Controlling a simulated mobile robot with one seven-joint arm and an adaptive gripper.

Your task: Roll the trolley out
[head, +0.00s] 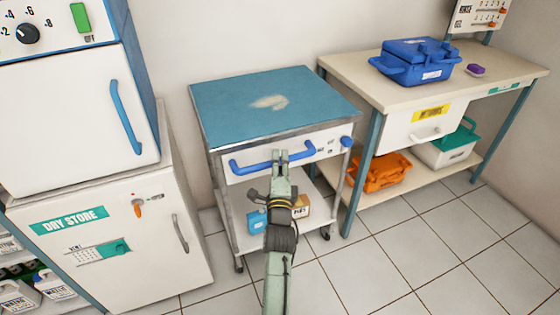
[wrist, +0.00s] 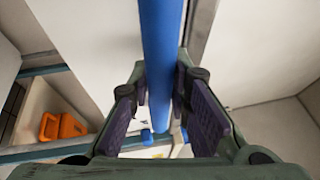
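The trolley (head: 315,95) stands against the wall, with a worn blue top, a white drawer front and a metal frame on casters. A blue bar handle (head: 250,167) runs across its front; it also shows in the wrist view (wrist: 159,45). My arm hides part of the trolley's lower shelf.
A bench (head: 360,75) stands close on the trolley's right, holding a blue case (head: 415,72), with an orange crate (head: 385,172) below. A white DRY STORE cabinet (head: 150,270) stands close on the left. The tiled floor (head: 410,250) in front is clear.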

